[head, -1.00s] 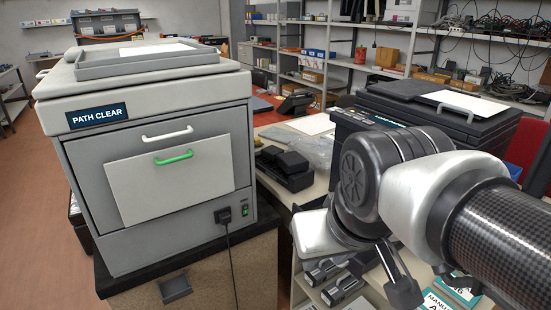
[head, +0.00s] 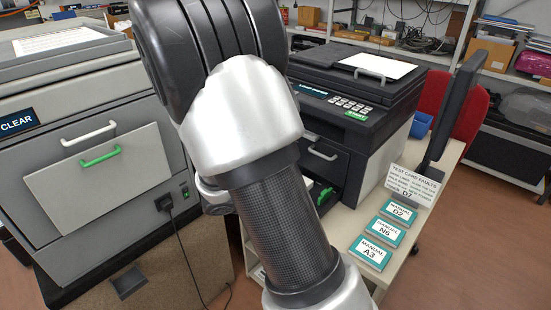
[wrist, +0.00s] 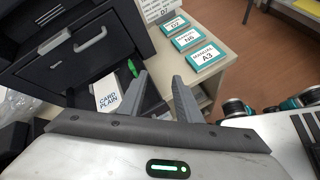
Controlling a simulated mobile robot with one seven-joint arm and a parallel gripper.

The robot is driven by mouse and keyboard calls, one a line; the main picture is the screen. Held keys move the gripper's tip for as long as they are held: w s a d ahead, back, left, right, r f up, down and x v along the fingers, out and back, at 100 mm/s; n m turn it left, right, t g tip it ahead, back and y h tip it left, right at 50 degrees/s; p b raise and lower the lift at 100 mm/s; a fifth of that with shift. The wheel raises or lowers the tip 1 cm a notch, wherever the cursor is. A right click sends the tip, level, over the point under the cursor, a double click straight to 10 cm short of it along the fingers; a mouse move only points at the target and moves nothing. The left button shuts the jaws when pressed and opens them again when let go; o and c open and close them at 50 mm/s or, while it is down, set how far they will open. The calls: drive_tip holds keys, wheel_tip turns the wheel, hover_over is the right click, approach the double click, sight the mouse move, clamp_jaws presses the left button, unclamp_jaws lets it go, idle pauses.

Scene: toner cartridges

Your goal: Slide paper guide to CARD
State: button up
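My gripper (wrist: 160,77) shows in the wrist view with two grey fingers apart and nothing between them. In the head view it is hidden behind my arm. A small green piece (wrist: 132,68) stands at the dark printer's open lower part, just left of the left fingertip; it may be the paper guide. It also shows in the head view (head: 324,196), right of my arm. A white label or pack reading CARD PLAIN (wrist: 107,95) lies left of the left finger. The guide's scale and the CARD mark on it cannot be made out.
The black printer (head: 345,115) has a lit display and keypad. Manuals D2 (head: 398,212), N6 (head: 386,231) and A3 (head: 371,253) lie on the table beside a TEST CARD FAULTS sign (head: 412,184). A grey machine (head: 75,150) stands left. A dark upright panel (head: 455,115) stands at right.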

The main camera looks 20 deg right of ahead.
drive_tip(key=w+f+n+t, duration=0.1)
drive_tip(key=w+f+n, duration=0.1)
drive_tip(key=w+f+n+t+h+p, duration=0.1)
drive_tip(key=f+n, duration=0.1)
drive_tip(key=n, duration=0.1)
drive_tip(key=w+f+n+t, duration=0.1)
drive_tip(key=w+f+n, duration=0.1)
drive_tip(key=n, duration=0.1)
drive_tip(key=shift+w+d+f+h, duration=0.1)
drive_tip(key=shift+w+d+h, duration=0.1)
drive_tip(key=shift+w+h, duration=0.2)
drive_tip(key=shift+t, duration=0.4)
drive_tip(key=b+x, duration=0.1)
drive_tip(key=x, duration=1.6)
drive_tip(key=shift+s+d+f, duration=0.1)
drive_tip(key=shift+f, duration=0.1)
clamp_jaws()
